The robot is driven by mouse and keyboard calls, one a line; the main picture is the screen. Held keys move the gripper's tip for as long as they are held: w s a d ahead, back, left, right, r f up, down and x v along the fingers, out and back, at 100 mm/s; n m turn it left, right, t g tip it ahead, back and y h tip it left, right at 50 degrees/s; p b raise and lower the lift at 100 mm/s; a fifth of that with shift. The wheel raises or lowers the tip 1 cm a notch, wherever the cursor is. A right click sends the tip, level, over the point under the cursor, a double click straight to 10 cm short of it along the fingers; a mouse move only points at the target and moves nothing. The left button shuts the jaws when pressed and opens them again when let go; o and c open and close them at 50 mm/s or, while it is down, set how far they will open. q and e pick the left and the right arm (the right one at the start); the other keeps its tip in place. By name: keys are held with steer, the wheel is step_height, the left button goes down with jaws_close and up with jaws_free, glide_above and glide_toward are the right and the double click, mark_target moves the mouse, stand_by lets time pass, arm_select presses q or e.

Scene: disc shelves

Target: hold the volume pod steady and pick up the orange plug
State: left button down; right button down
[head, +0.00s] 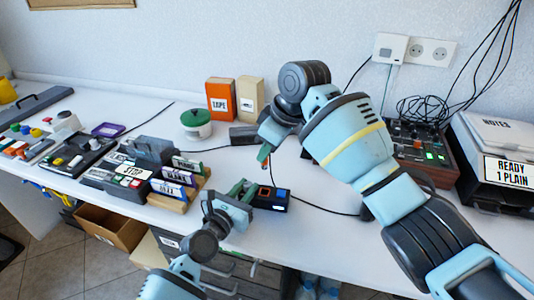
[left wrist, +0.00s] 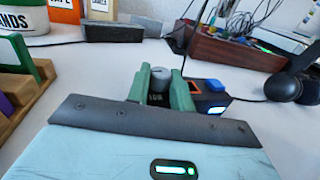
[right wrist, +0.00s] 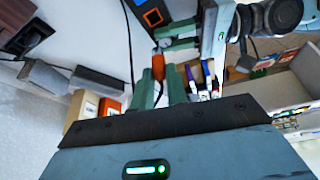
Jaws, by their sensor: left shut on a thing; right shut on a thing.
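The volume pod (head: 272,200) is a small dark box with an orange square and a blue part on top, lying on the white table. My left gripper (head: 244,190) is shut on its near-left end. In the left wrist view, a grey knob (left wrist: 161,76) and a small label show between the green fingers (left wrist: 162,92). My right gripper (head: 264,155) is above the table, behind the pod. In the right wrist view its fingers (right wrist: 160,85) are shut on the orange plug (right wrist: 158,66), apart from the pod (right wrist: 152,16). The plug is mostly hidden in the head view.
Disc racks (head: 178,185) stand left of the pod. A green-lidded tub (head: 196,124), an orange box (head: 220,99) and a dark block (head: 243,136) stand behind. A mixer (head: 428,150) and a printer (head: 495,165) are at right. A black cable (head: 325,209) crosses the table.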

arm_select(q)
steer(key=c, duration=1.1)
jaws_free()
steer(key=shift+c, duration=0.2)
steer(key=v, duration=1.2)
steer(key=shift+a, duration=0.1)
